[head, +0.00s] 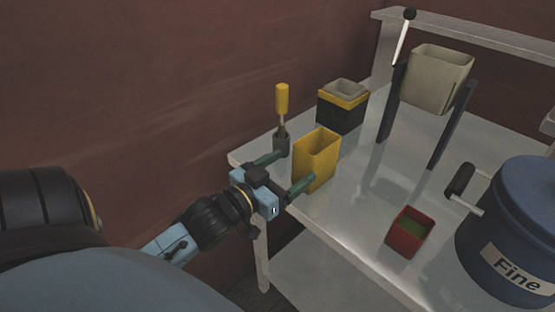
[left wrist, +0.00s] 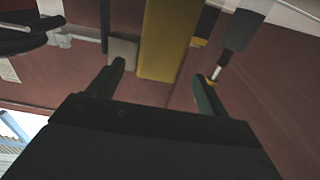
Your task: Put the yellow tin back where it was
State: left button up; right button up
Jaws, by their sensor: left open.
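The yellow tin (head: 317,160) is a square, open-topped box standing upright on the grey table near its left edge. My left gripper (head: 284,172) is open at the table's left edge, its fingers pointing toward the tin. In the left wrist view, the tin (left wrist: 163,40) appears ahead of the gap between the open fingers (left wrist: 158,84), nearer the middle than either finger. The fingers look apart from it, though one finger's tip is close to the tin in the head view. My right gripper does not show.
A yellow-handled tool (head: 282,100) stands in a dark holder beside one finger. Behind are a black-and-yellow box (head: 341,118) with a grey insert and a beige hopper (head: 436,80) on dark legs. A red tin (head: 408,235) and blue "Fine" drum (head: 515,225) stand right.

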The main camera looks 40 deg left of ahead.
pick_arm(q)
jog(key=shift+s+a, duration=0.1)
jog(key=shift+s, duration=1.3)
jog(key=s+d+f+m+g+y, duration=0.1)
jog(key=s+d+f+g, duration=0.3)
jog(key=s+f+g, duration=0.4)
jog(key=s+d+f+g, duration=0.4)
jog(key=s+f+g, duration=0.25)
jog(key=f, duration=0.25)
notch_tip(320, 180, down, 24)
jog(key=s+g, duration=0.1)
jog(key=s+a+f, duration=0.2)
jog(key=s+f, duration=0.5)
jog(key=s, duration=0.1)
jog(key=s+a+f+g, duration=0.1)
jog(key=s+a+f, duration=0.2)
jog(key=s+f, duration=0.5)
jog(key=shift+f+m+y, duration=0.25)
jog(key=shift+m+y, duration=0.05)
jog(key=shift+m, duration=0.1)
